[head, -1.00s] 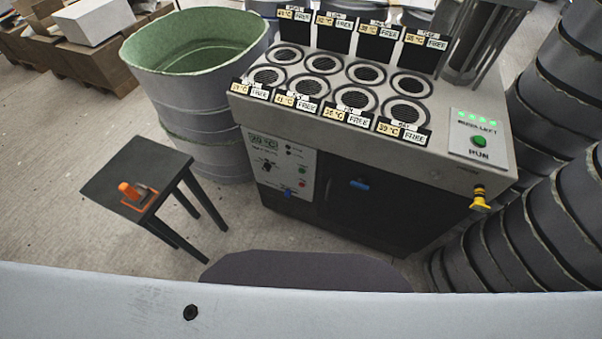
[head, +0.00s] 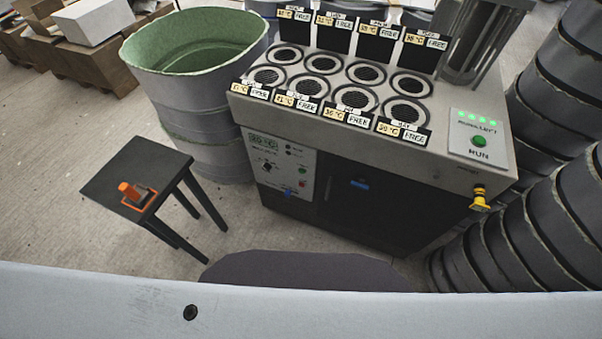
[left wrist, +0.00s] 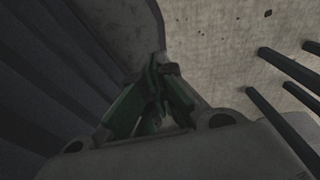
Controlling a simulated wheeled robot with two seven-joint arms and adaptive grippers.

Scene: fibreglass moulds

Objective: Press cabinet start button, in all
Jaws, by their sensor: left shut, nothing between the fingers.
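The cabinet (head: 450,172) stands in the middle right of the head view, with several round wells and small FREE labels on its top. Its front panel (head: 283,170) has a display, a black knob, and small red, green and blue controls. A green RUN button (head: 479,140) sits on a light plate at the top right, below a row of lit green lamps. My left gripper (left wrist: 158,68) is shut and empty in the left wrist view, away from the cabinet's controls. My right gripper is in neither view.
A black stool (head: 110,180) with an orange tool (head: 133,193) stands left of the cabinet. A large grey bin with green inside (head: 190,95) is behind it. Stacked grey moulds (head: 560,210) crowd the right. Bare floor (head: 60,130) lies at the left.

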